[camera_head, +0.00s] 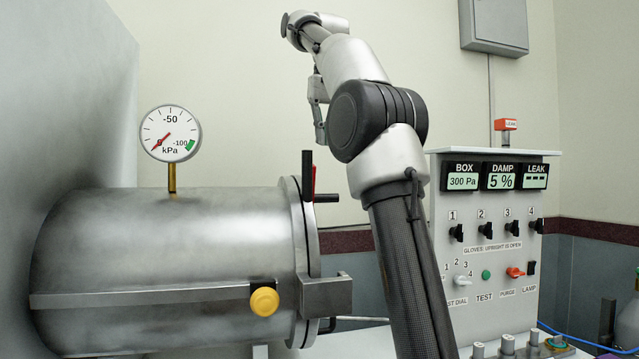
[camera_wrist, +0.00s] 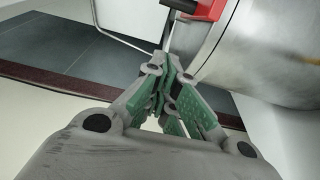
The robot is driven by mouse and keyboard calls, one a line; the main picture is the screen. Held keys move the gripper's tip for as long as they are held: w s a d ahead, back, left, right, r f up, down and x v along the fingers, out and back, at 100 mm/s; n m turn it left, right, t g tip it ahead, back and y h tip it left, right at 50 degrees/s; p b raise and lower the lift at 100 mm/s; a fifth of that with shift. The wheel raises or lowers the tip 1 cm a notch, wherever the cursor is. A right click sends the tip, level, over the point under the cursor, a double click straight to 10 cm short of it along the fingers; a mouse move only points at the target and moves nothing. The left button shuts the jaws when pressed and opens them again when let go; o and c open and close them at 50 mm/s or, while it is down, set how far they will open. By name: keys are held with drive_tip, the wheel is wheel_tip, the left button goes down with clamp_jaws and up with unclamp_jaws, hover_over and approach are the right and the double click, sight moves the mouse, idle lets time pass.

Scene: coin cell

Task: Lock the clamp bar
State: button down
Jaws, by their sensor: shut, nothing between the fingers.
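A metal cylinder (camera_head: 170,250) lies on its side, with a round flanged door (camera_head: 306,265) at its right end. A red bar with black grips (camera_head: 308,170) sits at the top of this door; one grip stands upright and another points right. This is probably the clamp bar. In the wrist view the red piece (camera_wrist: 212,10) and a black grip (camera_wrist: 180,5) show at the top, beyond my fingertips. My gripper (camera_wrist: 172,70) is shut and empty, apart from them. In the head view my gripper (camera_head: 320,135) hangs above the bar, partly hidden by my arm.
A pressure gauge (camera_head: 170,133) stands on the cylinder. A yellow knob (camera_head: 264,301) and a grey block (camera_head: 326,294) stick out at the front. A control panel (camera_head: 490,245) with switches stands right of my arm. A thin bent rod (camera_wrist: 125,42) shows in the wrist view.

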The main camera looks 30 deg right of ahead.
drive_tip(key=shift+f, duration=0.1)
wheel_tip(320, 180, down, 11)
drive_tip(key=s, duration=0.1)
drive_tip(key=shift+s+a+f, duration=0.15)
drive_tip(key=shift+f, duration=0.05)
idle(0.4)
